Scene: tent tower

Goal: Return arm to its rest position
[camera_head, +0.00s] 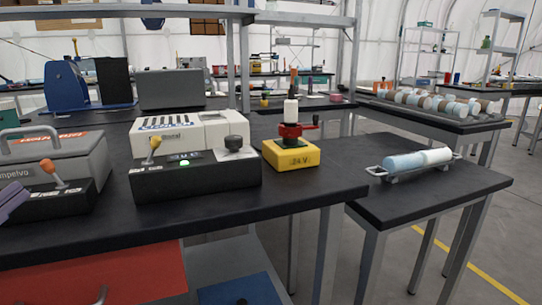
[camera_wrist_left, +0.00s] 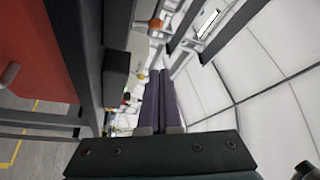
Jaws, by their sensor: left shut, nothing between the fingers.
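My left gripper (camera_head: 14,199) shows only as a purple finger part at the left edge of the head view. It is in front of a black control box with an orange-tipped lever (camera_head: 48,203). In the left wrist view, the two purple fingers of the left gripper (camera_wrist_left: 161,78) lie side by side, shut and empty. The rest of the left arm is outside the head view. My right gripper is in neither view.
The black bench top (camera_head: 210,209) holds a grey case (camera_head: 62,160), a black box with a green light (camera_head: 195,178), a white device (camera_head: 187,131) and a yellow 24 V block (camera_head: 291,154). Floor is clear at right.

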